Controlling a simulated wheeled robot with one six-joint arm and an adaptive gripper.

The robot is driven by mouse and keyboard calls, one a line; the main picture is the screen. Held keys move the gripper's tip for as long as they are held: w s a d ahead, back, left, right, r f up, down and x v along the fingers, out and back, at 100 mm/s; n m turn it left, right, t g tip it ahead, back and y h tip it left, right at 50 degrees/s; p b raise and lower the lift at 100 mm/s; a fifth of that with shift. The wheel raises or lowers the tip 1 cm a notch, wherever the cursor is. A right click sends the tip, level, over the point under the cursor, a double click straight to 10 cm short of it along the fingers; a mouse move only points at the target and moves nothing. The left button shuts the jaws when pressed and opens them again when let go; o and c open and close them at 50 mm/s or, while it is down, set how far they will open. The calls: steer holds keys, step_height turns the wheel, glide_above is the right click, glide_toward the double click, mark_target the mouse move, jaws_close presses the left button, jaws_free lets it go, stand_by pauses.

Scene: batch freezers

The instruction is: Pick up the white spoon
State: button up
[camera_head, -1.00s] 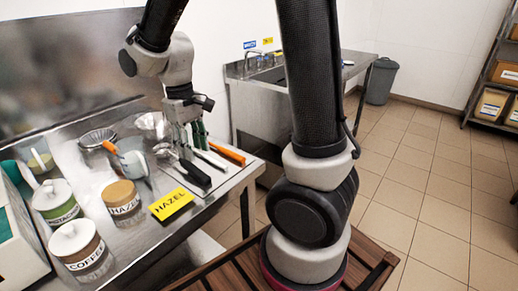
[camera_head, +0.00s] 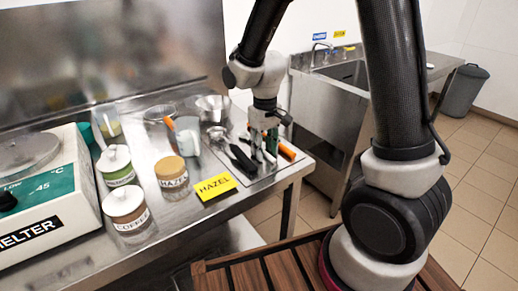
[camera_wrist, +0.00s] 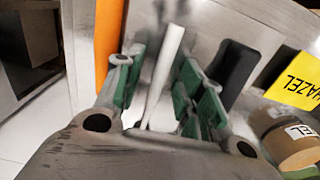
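The white spoon (camera_wrist: 166,68) shows in the wrist view as a long pale handle running between my gripper's two green-padded fingers. My gripper (camera_wrist: 158,88) is open, with one finger on each side of the handle and visible gaps to it. In the head view my gripper (camera_head: 264,148) points down at the tray on the steel counter. There the fingers mostly hide the spoon. An orange-handled tool (camera_wrist: 107,38) lies left of the spoon in the wrist view, and a black-handled tool (camera_wrist: 236,68) lies to its right.
A yellow HAZEL card (camera_head: 215,187), a hazel jar (camera_head: 172,178) and a coffee jar (camera_head: 126,207) stand left of the tools. Metal bowls (camera_head: 212,107) are behind. A melter (camera_head: 45,190) fills the left. The counter's front edge is close to the tools.

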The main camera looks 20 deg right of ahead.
jaws_close()
